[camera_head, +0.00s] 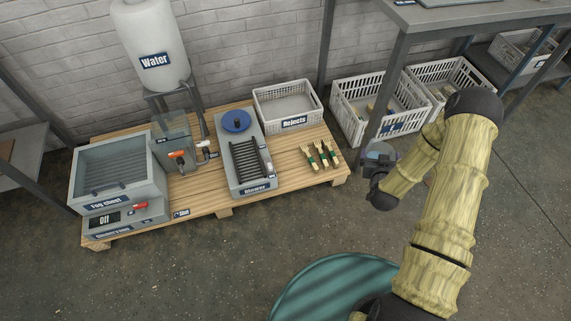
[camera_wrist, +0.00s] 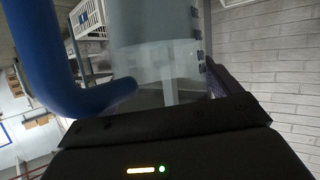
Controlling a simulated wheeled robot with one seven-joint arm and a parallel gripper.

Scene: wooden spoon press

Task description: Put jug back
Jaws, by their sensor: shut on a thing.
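The jug (camera_wrist: 150,35) is a clear, grey-tinted vessel with a thick blue handle (camera_wrist: 50,60); it fills the upper middle of the wrist view. My gripper (camera_wrist: 170,112) is shut on the jug, its dark body across the bottom of that view. The exact contact of the fingertips is hidden. In the head view my gripper (camera_head: 377,178) is right of the wooden pallet (camera_head: 215,207), in front of the white crates. Only a small greyish part of the jug (camera_head: 382,151) shows there, partly hidden by my arm.
The pallet holds a Fog Chest (camera_head: 118,175), a tap unit (camera_head: 176,143) by the Water tank (camera_head: 152,45), a Blower (camera_head: 240,155), a Rejects crate (camera_head: 288,104) and green-and-wood pieces (camera_head: 322,155). White crates (camera_head: 378,105) and a grey table (camera_head: 455,18) stand right.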

